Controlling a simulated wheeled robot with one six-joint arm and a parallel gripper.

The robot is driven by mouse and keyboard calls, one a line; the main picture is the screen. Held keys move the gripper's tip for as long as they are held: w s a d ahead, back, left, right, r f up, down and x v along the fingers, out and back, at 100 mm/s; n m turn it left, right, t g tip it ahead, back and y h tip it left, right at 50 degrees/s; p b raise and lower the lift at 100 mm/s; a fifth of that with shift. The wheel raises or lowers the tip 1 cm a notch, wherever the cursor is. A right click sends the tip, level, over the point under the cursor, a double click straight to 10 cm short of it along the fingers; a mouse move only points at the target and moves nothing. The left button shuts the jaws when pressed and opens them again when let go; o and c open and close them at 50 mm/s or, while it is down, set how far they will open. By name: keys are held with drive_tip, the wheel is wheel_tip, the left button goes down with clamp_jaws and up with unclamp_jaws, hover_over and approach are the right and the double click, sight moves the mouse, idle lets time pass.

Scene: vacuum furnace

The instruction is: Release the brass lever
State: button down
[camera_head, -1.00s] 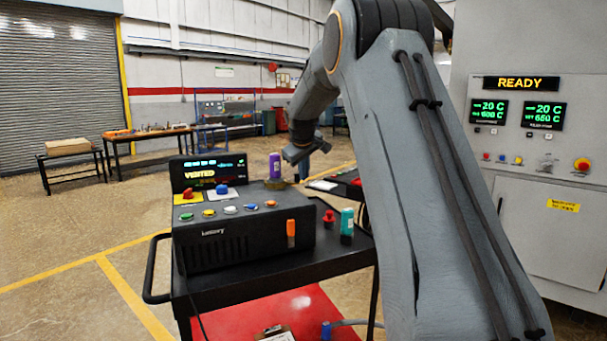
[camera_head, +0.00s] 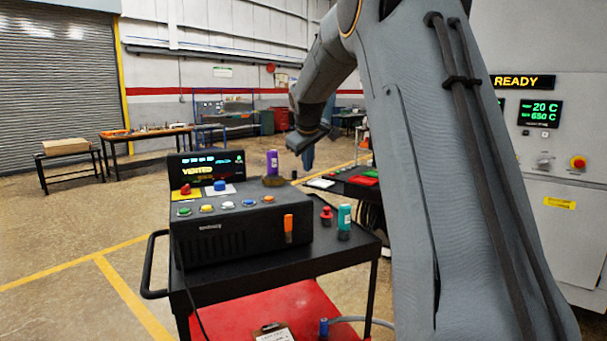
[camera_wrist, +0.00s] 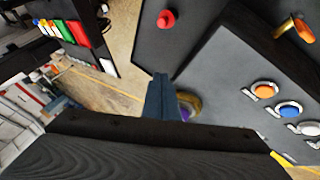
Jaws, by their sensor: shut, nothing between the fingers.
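My gripper (camera_head: 307,160) is raised just right of and behind the black control box (camera_head: 235,240). In the wrist view its blue-grey fingers (camera_wrist: 160,98) are shut and empty, pointing over the box's edge. A purple cylinder (camera_head: 272,162) stands on a brownish round base at the box's back right; in the wrist view a brassy ring (camera_wrist: 192,103) shows beside my fingers, partly hidden.
The box has several coloured buttons (camera_head: 229,204) and a screen reading VENTED (camera_head: 205,168). A red knob (camera_head: 326,215) and a teal bottle (camera_head: 345,220) stand on the black cart (camera_head: 270,270). The furnace cabinet (camera_head: 560,230) is at right.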

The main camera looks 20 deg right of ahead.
drive_tip(key=s+d+r+b, duration=0.1)
drive_tip(key=s+d+r, duration=0.2)
drive_tip(key=r, duration=0.2)
drive_tip(key=shift+s+d, duration=0.15)
drive_tip(key=shift+s, duration=0.05)
idle(0.4)
